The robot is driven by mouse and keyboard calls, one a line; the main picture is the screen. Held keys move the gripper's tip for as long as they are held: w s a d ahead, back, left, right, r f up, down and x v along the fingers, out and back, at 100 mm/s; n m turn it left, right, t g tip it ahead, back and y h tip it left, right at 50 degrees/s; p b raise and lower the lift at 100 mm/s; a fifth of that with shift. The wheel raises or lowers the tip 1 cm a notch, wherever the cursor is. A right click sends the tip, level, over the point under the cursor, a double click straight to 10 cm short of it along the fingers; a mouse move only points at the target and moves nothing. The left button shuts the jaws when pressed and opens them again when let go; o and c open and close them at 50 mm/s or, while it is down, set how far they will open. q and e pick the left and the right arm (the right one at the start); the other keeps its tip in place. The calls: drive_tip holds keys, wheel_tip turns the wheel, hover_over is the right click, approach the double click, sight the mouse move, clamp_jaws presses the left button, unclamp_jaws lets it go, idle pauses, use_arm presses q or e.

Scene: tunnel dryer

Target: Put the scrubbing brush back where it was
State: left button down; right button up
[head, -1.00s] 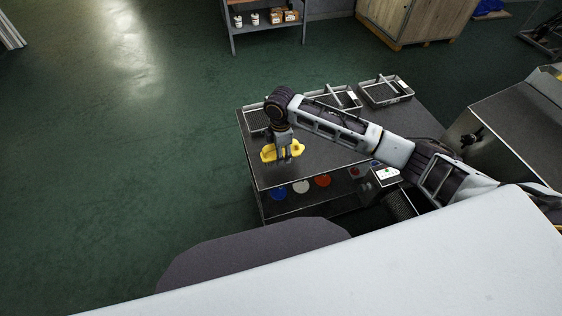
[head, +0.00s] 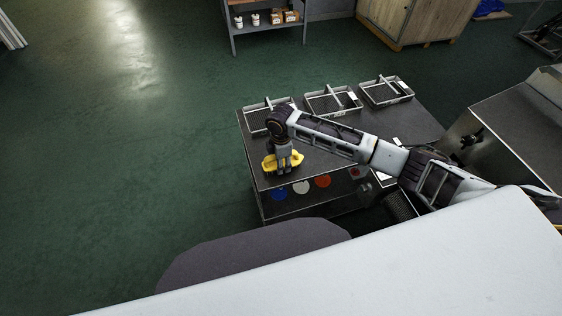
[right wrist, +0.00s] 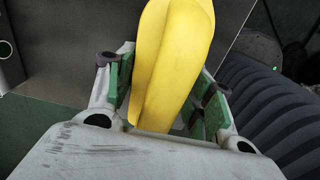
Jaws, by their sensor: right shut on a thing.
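The yellow scrubbing brush (head: 269,164) is at the front left part of the dark table top (head: 320,150) in the head view. My right gripper (head: 284,168) comes from above and is shut on it. In the right wrist view the yellow brush (right wrist: 175,60) fills the space between the green-padded fingers of my right gripper (right wrist: 165,95). Its bristles are not visible. I cannot tell if the brush touches the table. My left gripper is not in view.
Wire baskets stand along the table's back edge: left (head: 251,118), middle (head: 318,106) and right (head: 372,94). The table's front left corner is close to the brush.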

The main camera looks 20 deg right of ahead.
drive_tip(key=shift+f, duration=0.2)
drive_tip(key=o, duration=1)
drive_tip(key=shift+r, duration=6.05)
